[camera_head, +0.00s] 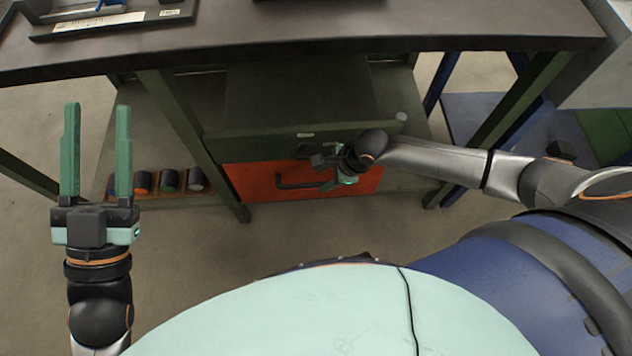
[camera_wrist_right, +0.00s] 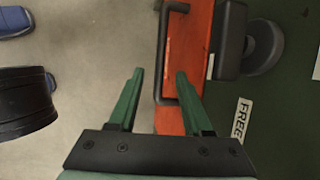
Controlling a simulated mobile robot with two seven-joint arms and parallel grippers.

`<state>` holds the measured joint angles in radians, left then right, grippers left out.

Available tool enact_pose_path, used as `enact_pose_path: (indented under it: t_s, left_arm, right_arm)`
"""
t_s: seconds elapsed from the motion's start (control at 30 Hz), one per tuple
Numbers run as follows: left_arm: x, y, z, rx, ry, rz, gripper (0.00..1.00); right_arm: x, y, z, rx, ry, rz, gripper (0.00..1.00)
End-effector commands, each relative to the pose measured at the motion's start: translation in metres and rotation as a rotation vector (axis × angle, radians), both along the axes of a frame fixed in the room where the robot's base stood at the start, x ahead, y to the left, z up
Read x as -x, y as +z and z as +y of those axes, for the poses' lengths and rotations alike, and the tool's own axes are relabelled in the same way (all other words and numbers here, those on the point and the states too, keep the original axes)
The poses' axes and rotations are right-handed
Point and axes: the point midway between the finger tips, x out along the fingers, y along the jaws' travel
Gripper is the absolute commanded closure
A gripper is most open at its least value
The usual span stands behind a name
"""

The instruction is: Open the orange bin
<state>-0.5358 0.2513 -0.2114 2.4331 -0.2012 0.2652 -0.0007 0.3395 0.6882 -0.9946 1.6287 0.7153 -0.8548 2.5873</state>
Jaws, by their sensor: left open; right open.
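The orange bin (camera_head: 250,183) is a drawer front under the workbench, with a dark bar handle (camera_head: 294,183) across it. It looks shut, flush below a green panel. In the right wrist view the orange front (camera_wrist_right: 190,70) runs up the picture and its handle (camera_wrist_right: 161,50) stands off its left side. My left gripper (camera_head: 97,108) is open and empty, far left of the bin.
The dark workbench top (camera_head: 300,32) overhangs the bin. Green bench legs (camera_head: 190,135) stand beside it. Several cylinders (camera_head: 168,181) sit on a low shelf at the left. The floor in front is clear.

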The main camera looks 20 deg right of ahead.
Motion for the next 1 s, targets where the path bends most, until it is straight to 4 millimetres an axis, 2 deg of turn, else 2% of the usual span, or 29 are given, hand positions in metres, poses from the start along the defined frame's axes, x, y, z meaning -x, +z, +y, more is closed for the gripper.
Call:
enact_pose_path:
  t_s: [0.2, 0.33, 0.4, 0.5, 0.87, 1.0]
  left_arm:
    - [0.029, 0.035, -0.005, -0.002, -0.042, -0.204, 0.5]
    - [0.044, 0.051, -0.007, -0.004, -0.064, -0.299, 0.5]
    - [0.043, 0.041, -0.008, 0.002, -0.068, -0.286, 0.5]
    - [0.042, 0.037, -0.008, 0.008, -0.073, -0.28, 0.5]
    - [0.042, 0.036, -0.008, 0.011, -0.075, -0.274, 0.5]
    - [0.042, 0.036, -0.008, 0.011, -0.075, -0.274, 0.5]
  right_arm:
    - [-0.006, -0.02, 0.007, -0.001, 0.001, -0.002, 0.5]
    - [-0.009, -0.028, 0.01, 0.0, 0.001, -0.001, 0.5]
    - [-0.012, -0.039, 0.013, 0.0, 0.001, -0.001, 0.5]
    - [-0.014, -0.045, 0.016, -0.001, -0.001, -0.002, 0.5]
    - [-0.015, -0.048, 0.018, -0.001, 0.0, -0.001, 0.5]
    - [-0.015, -0.048, 0.017, -0.001, 0.0, -0.001, 0.65]
